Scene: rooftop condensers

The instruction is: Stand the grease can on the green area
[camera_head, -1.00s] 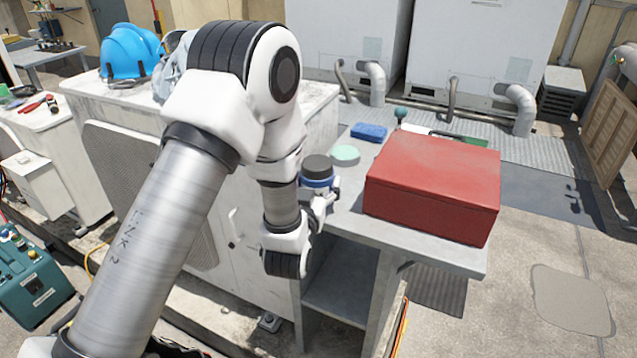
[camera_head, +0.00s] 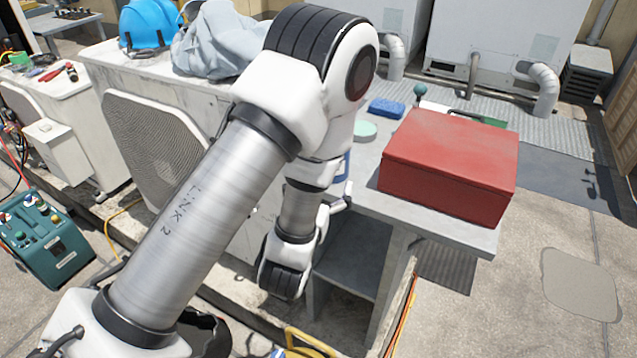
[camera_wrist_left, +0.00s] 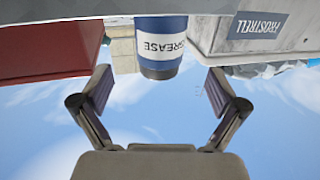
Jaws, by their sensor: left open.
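The grease can (camera_wrist_left: 161,45) is blue with a white label and a dark lid. It stands upright on the grey table, which shows upside down in the left wrist view. In the head view my left arm hides most of the can, with only a sliver of blue (camera_head: 346,166) showing. My left gripper (camera_wrist_left: 160,82) is open, its fingers to either side of the can's line and apart from it, with nothing between them. A pale green round patch (camera_head: 366,131) lies on the table behind the can. My right gripper is not in view.
A large red box (camera_head: 450,165) takes up the right of the grey table (camera_head: 420,222). A blue sponge (camera_head: 387,108) and a green-knobbed item (camera_head: 420,90) lie at the back. A condenser unit (camera_head: 155,150) with a blue helmet (camera_head: 146,25) and grey cloth (camera_head: 215,40) stands left.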

